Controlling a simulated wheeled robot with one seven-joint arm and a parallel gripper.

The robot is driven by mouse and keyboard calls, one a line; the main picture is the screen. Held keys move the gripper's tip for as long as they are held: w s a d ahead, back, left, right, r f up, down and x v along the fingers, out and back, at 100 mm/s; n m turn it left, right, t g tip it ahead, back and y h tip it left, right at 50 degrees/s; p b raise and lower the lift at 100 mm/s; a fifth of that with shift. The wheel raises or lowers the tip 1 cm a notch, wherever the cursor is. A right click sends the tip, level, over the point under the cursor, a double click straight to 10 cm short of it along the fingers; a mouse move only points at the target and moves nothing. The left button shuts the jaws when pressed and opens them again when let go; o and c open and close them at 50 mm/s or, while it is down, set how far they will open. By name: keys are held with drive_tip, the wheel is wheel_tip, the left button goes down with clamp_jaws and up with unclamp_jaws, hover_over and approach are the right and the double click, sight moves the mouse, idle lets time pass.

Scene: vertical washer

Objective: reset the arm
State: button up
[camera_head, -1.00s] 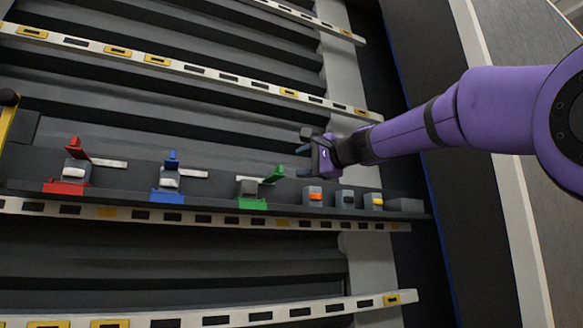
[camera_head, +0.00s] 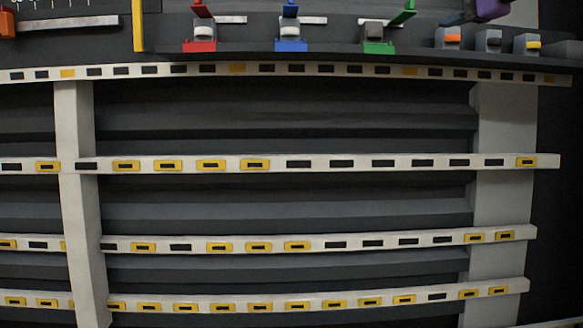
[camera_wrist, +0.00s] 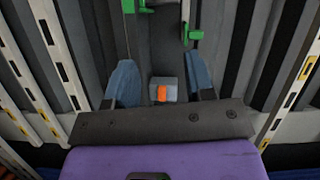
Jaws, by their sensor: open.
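My gripper (camera_wrist: 162,72) is open, with its two blue-grey fingers spread apart in the wrist view. A small grey block with an orange front (camera_wrist: 163,91) shows between the fingers. I cannot tell its exact distance from them, but nothing is gripped. In the head view only a purple and dark part of my gripper (camera_head: 468,14) shows at the top right edge, above the orange-fronted block (camera_head: 452,39). The rest of my arm is cut off there.
Red (camera_head: 201,45), blue (camera_head: 290,45) and green (camera_head: 379,47) fixtures stand along the dark shelf. Slotted white rails (camera_head: 330,164) cross the rack below.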

drive_tip(key=s+f+n+g+h, duration=0.2)
drive_tip(key=s+f, duration=0.6)
drive_tip(key=f, duration=0.5)
drive_tip(key=s+a+f+n+g+h, duration=0.1)
drive_tip(key=s+f+n+g, duration=0.3)
drive_tip(key=s+f, duration=0.5)
drive_tip(key=s+a+f+n+g+h, duration=0.1)
drive_tip(key=s+f+n+g+h, duration=0.2)
drive_tip(key=f, duration=1.4)
drive_tip(key=s+n+g, duration=0.1)
drive_tip(key=s+n, duration=0.2)
drive_tip(key=s, duration=0.3)
drive_tip(key=shift+a+f+h, duration=0.2)
drive_tip(key=shift+f+h, duration=0.05)
drive_tip(key=shift+h, duration=0.05)
